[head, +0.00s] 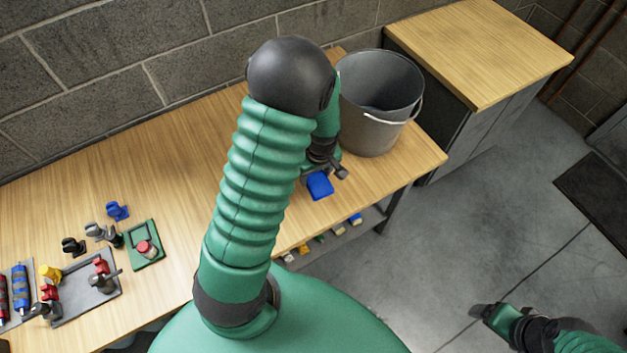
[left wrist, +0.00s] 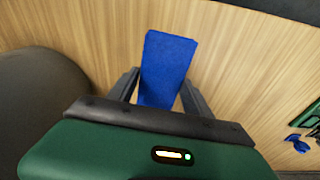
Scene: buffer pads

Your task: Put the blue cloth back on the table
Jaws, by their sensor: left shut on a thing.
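The blue cloth (head: 320,186) shows in the head view just below my left gripper (head: 327,172), near the front edge of the wooden table (head: 170,150). In the left wrist view the blue cloth (left wrist: 168,62) sticks out between the two fingers of my left gripper (left wrist: 162,92), which is shut on it. The table top lies behind the cloth; I cannot tell whether the cloth touches it. My right gripper (head: 486,314) is at the lower right over the floor, away from the table. Its fingers are too small to judge.
A grey metal bucket (head: 375,115) stands on the table right beside my left gripper. Trays, a green pad (head: 146,243) and several clamps and small parts sit at the table's left. A lower shelf (head: 330,236) holds small coloured items. The table's middle is clear.

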